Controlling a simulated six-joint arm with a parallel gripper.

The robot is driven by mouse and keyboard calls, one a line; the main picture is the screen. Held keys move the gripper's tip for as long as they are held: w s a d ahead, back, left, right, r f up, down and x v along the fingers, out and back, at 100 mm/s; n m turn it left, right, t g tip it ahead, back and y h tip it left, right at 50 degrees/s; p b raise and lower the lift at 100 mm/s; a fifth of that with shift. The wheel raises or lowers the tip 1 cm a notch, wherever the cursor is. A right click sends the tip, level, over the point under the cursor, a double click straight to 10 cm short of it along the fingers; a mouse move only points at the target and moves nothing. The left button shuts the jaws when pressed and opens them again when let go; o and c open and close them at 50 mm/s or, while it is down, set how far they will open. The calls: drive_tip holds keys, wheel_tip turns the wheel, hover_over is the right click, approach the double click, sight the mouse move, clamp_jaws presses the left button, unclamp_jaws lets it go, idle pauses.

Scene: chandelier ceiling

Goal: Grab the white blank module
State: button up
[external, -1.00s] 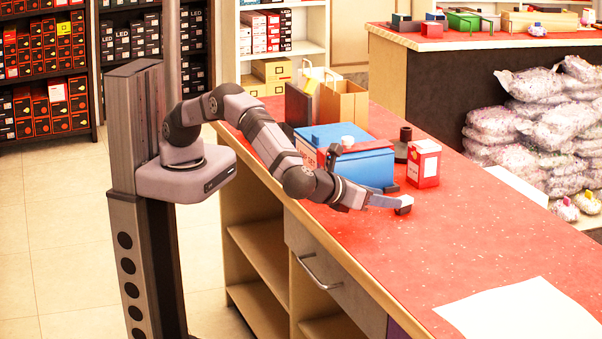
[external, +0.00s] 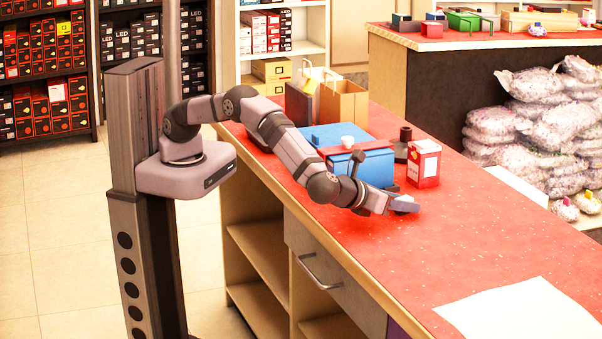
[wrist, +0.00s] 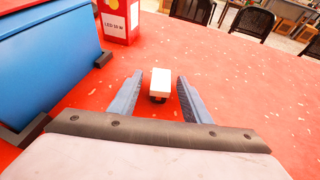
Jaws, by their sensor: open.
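The white blank module (wrist: 160,81) is a small white block with a darker lower part. In the wrist view it sits on the red counter, between the two fingers of my gripper (wrist: 158,88). The fingers are open, with a gap on each side of the module. In the external view my gripper (external: 408,203) is low over the counter, in front of the blue box. A small white patch of the module (external: 404,198) shows there, mostly hidden by the fingers.
A blue box (external: 368,165) with a red strap stands close behind my gripper. A red and white LED carton (external: 423,165) and a dark stand (external: 404,145) are nearby. The red counter (external: 400,250) is clear toward the front, up to a white sheet (external: 520,313).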

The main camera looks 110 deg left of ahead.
clamp_jaws()
wheel_tip(320, 180, up, 10)
drive_tip(key=shift+r, duration=0.1)
idle(0.6)
